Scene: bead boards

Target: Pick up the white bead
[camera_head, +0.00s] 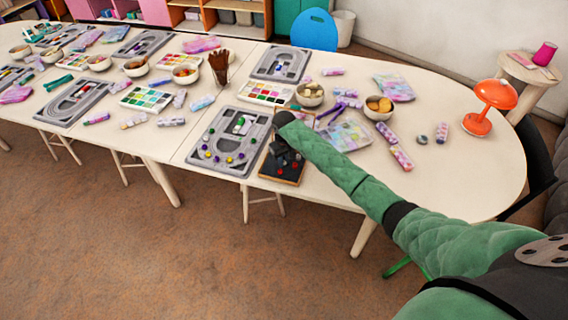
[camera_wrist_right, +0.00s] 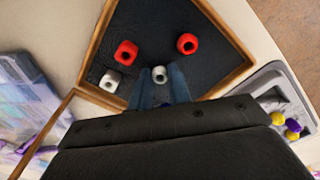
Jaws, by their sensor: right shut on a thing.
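In the right wrist view, a white bead (camera_wrist_right: 160,73) sits between the fingertips of my right gripper (camera_wrist_right: 161,82), which is shut on it. A second white bead (camera_wrist_right: 111,80) lies to the left, apart from the fingers. Two red beads (camera_wrist_right: 126,53) (camera_wrist_right: 187,44) lie farther up on the dark floor of a wood-rimmed tray (camera_wrist_right: 99,37). In the head view, my right gripper (camera_head: 284,155) points down over this tray (camera_head: 279,180), and its fingertips and the held bead are too small to make out. My left gripper is not in view.
A grey bead board (camera_head: 207,133) with yellow and purple beads stands just left of the tray. Bowls (camera_head: 310,95) (camera_head: 379,107), paint palettes and an orange lamp (camera_head: 492,98) are on the table (camera_head: 450,180). The table's front edge is near the tray; the front right is clear.

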